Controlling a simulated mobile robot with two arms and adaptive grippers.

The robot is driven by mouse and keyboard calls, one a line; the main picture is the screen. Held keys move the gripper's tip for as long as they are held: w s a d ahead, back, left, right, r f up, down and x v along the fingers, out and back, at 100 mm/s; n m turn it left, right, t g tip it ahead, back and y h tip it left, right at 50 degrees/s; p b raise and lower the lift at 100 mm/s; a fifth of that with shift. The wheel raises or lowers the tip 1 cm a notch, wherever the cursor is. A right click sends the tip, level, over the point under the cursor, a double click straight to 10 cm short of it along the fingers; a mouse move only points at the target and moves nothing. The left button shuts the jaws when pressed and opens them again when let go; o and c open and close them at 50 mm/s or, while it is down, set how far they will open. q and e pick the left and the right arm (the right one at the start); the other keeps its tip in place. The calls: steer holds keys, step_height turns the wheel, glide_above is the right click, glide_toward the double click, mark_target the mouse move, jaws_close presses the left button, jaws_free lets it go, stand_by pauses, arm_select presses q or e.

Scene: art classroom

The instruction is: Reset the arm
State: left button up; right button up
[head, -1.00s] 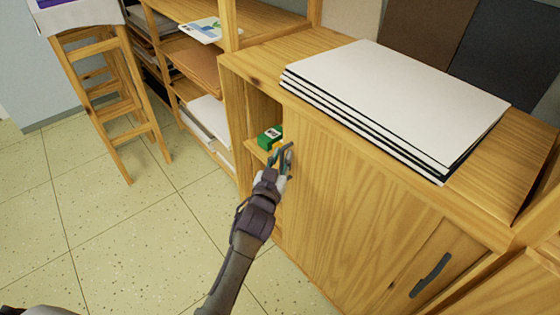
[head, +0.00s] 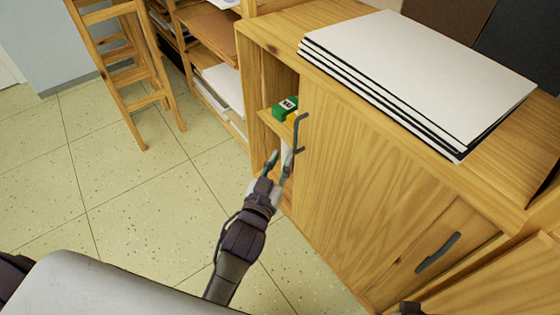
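My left gripper (head: 279,165) is in front of the wooden cabinet (head: 375,175), at its partly open left side. Its two fingers point up and stand apart, with nothing seen between them. It is just below and left of the dark handle (head: 299,133) on the cabinet's left door, and seems apart from it. A small dark shape at the bottom edge, right of the middle, may be part of my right gripper; its fingers cannot be made out.
A green box (head: 284,107) lies on the shelf inside the cabinet opening. Large white boards (head: 420,75) are stacked on top. Another dark handle (head: 438,253) is at lower right. The tiled floor (head: 130,180) on the left is clear.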

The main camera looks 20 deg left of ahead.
stand_by(0.3)
